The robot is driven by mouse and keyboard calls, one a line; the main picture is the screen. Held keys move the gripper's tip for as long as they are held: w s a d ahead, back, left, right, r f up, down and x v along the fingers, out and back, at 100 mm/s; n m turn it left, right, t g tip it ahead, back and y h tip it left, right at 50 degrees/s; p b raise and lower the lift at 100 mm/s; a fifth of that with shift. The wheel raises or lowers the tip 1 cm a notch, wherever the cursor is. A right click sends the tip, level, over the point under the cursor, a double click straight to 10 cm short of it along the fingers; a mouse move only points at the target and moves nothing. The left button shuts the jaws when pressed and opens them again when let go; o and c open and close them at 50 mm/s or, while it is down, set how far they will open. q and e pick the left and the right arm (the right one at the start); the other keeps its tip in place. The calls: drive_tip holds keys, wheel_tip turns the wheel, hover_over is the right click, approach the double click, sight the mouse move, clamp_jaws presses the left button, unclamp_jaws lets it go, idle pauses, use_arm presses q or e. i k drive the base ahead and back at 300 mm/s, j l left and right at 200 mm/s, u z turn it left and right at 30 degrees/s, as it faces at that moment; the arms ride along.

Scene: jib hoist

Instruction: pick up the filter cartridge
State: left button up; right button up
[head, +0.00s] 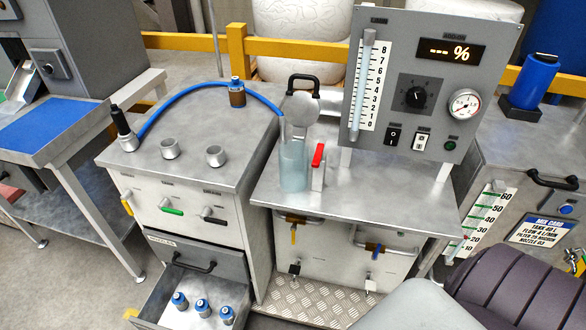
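A blue cylinder (534,82) stands upright on a black base at the upper right, beside the meter panel. It looks like the filter cartridge, but no label on it can be read. A clear, bluish housing (293,168) stands on the middle bench. Its round grey lid (300,108) with a black handle is tilted up, and I see no cartridge inside. A small brown piece with a blue cap (237,92) stands at the back of the left cabinet; I cannot tell what it is. Neither of my grippers is in view.
A meter panel (430,80) rises behind the bench. A blue hose (190,90) arches from the left cabinet to the housing. A red-handled valve (318,160) is beside the housing. An open drawer (160,305) holds three blue-topped pieces. A yellow rail (290,48) runs behind.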

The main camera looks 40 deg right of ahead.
sight(178, 299)
drive_tip(key=i+j+z, duration=0.1)
drive_tip(key=j+z, duration=0.2)
drive_tip(key=z, duration=0.2)
drive_tip(key=j+z, duration=0.3)
drive_tip(key=z, duration=0.2)
